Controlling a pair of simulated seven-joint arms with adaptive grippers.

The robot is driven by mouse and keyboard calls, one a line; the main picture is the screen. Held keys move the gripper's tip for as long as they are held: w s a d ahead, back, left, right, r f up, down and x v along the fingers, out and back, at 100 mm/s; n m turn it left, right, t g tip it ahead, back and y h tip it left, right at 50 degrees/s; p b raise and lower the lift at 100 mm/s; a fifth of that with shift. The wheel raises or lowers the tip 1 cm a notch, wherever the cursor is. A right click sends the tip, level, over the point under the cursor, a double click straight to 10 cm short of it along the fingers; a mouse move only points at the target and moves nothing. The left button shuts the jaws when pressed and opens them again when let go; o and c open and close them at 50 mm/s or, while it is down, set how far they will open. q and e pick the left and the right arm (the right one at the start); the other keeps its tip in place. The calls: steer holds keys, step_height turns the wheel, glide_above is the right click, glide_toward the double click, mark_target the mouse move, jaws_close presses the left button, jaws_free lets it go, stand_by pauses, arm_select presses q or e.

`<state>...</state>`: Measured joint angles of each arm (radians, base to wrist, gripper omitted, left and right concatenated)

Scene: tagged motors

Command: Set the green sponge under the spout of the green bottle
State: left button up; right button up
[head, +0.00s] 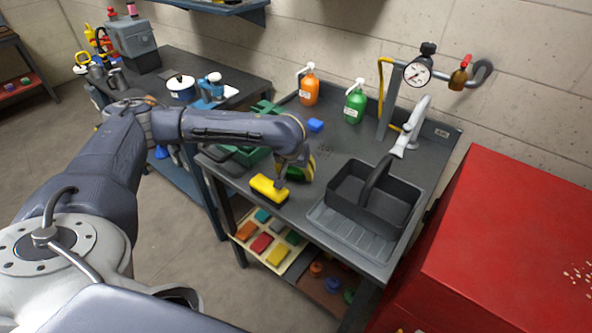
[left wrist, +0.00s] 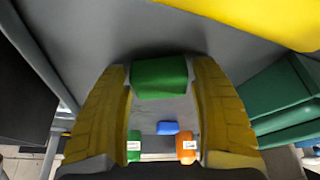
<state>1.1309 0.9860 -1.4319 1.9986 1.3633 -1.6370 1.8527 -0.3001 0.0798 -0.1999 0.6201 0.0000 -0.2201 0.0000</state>
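The green sponge (left wrist: 160,77) is between the yellow fingers of my left gripper (left wrist: 160,85) in the left wrist view; both fingers appear to touch its sides. In the head view my left gripper (head: 297,170) is low over the counter, mostly covering the sponge; I cannot tell whether the sponge is clear of the surface. The green bottle (head: 355,106) with a white spout stands at the back of the counter; it also shows in the left wrist view (left wrist: 134,146). My right gripper is not in view.
A yellow sponge (head: 269,188) lies beside the gripper at the counter's front edge. A blue sponge (head: 315,125) lies before the orange bottle (head: 309,90). A black caddy (head: 345,192) stands at right, and a green crate (head: 250,156) at left. The counter before the green bottle is clear.

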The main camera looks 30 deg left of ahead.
arm_select(q)
steer(key=shift+o, duration=0.8)
steer(key=shift+r, duration=0.25)
steer(key=v, duration=1)
steer(key=shift+s+r, duration=0.2)
steer(key=shift+r, duration=0.15)
steer(key=shift+o, duration=0.7)
steer(key=shift+s+d+r, duration=0.15)
steer(key=shift+r, duration=0.35)
